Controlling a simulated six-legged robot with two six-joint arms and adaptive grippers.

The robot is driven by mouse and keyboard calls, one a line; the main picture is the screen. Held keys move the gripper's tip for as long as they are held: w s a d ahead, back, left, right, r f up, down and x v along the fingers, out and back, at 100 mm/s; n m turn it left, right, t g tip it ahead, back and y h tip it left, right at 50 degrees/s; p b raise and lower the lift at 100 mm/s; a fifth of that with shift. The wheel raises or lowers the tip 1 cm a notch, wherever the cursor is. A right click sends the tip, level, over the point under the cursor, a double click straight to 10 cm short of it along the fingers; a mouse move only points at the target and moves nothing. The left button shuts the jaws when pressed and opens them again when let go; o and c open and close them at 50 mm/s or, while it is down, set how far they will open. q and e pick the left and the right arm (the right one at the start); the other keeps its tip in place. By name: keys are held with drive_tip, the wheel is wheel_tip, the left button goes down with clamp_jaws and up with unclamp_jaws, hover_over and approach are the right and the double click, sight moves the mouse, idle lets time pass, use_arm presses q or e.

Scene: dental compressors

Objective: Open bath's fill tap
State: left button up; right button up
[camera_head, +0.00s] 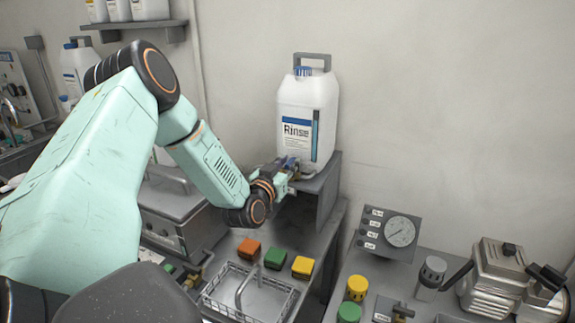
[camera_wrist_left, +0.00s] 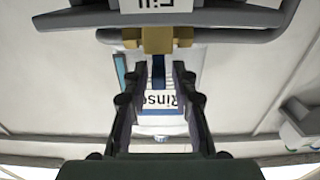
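The fill tap shows upside down in the left wrist view as a brass body (camera_wrist_left: 158,38) with a narrow blue lever (camera_wrist_left: 158,72), beside a plate marked "Fill" (camera_wrist_left: 155,5). My left gripper (camera_wrist_left: 159,78) is open, its fingers on either side of the blue lever, with small gaps visible. In the head view, my left gripper (camera_head: 291,172) is at the grey stand's edge, just in front of the white Rinse jug (camera_head: 300,115). The tap is mostly hidden there by the gripper. A grey metal bath-like box (camera_head: 175,215) stands below my left arm. My right gripper is out of view.
A wire basket (camera_head: 250,292) and orange (camera_head: 249,247), green (camera_head: 275,259) and yellow (camera_head: 303,267) blocks are below the gripper. The grey stand (camera_head: 327,195) bears the jug. A gauge panel (camera_head: 390,232) and metal compressor (camera_head: 497,275) are at right.

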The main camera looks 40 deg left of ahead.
use_arm(q)
drive_tip(key=shift+d, duration=0.1)
drive_tip(key=shift+c, duration=1.3)
clamp_jaws()
